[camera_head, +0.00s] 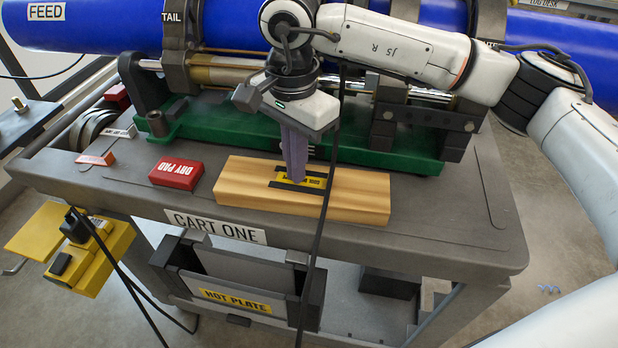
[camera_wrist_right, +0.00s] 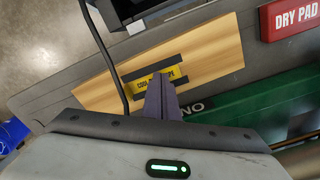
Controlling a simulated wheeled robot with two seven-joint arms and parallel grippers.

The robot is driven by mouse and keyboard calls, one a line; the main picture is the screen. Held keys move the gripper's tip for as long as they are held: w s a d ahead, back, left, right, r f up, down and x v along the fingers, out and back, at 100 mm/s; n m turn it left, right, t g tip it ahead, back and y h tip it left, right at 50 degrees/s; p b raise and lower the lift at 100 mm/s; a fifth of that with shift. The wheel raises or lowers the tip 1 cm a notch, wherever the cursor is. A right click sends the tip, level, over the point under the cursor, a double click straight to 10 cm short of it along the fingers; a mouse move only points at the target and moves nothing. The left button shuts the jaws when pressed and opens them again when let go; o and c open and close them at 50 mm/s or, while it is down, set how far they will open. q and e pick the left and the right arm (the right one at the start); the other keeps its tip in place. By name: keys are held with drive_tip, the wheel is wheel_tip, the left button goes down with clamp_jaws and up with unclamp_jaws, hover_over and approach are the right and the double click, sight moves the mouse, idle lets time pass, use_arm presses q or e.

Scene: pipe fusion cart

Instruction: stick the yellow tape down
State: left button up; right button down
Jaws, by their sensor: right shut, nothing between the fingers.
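The yellow tape (camera_head: 314,181) is a short printed strip lying on a pale wooden block (camera_head: 236,186) between two dark bands. My right gripper (camera_head: 297,178) comes down from above with its purple-grey fingers together and empty. Its fingertips are at the tape and cover part of its lettering; whether they press on it I cannot tell. In the right wrist view the tape (camera_wrist_right: 174,73) shows beyond the fingertips (camera_wrist_right: 158,80), on the wooden block (camera_wrist_right: 222,52). My left gripper is out of view.
A red dry pad box (camera_head: 176,174) sits left of the block on the cart top (camera_head: 450,210). A green base (camera_head: 400,155) with clamps and a blue pipe (camera_head: 110,25) stands behind. A black cable crosses the block. A hot plate (camera_head: 235,300) hangs at the front.

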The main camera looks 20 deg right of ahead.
wheel_tip(320, 180, up, 7)
drive_tip(key=p, duration=0.4)
idle(0.7)
drive_tip(key=shift+s+f, duration=0.1)
idle(0.3)
